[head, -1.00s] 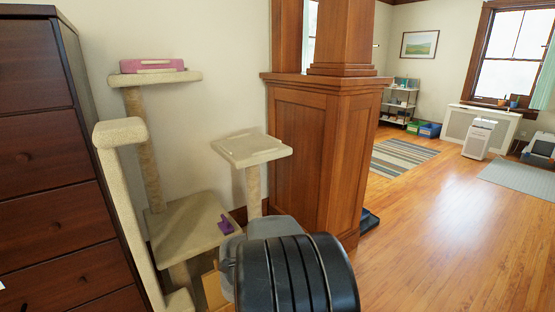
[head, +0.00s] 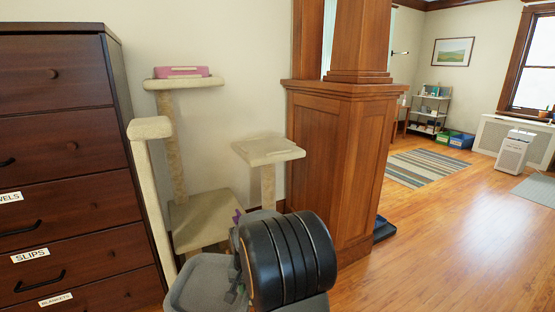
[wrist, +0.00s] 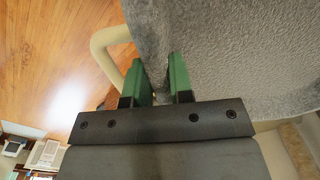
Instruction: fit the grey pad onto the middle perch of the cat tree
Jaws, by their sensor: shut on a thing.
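The beige cat tree (head: 205,225) stands against the wall, with perches at several heights. Its square right-hand perch (head: 268,152) sits between the high perch (head: 184,83) and the low platform (head: 205,215); its top looks free of objects. The grey pad (head: 205,285) is held low in front of the tree, left of my black arm, which hides part of it. In the wrist view the textured grey pad (wrist: 240,50) fills the upper right. My gripper (wrist: 159,72) has green fingers shut on the pad's edge.
A pink item (head: 181,71) lies on the high perch. A purple item (head: 238,215) is partly hidden near the low platform. A dark dresser (head: 70,150) stands close left, and a wooden pillar base (head: 335,165) close right. Open wood floor (head: 450,235) lies to the right.

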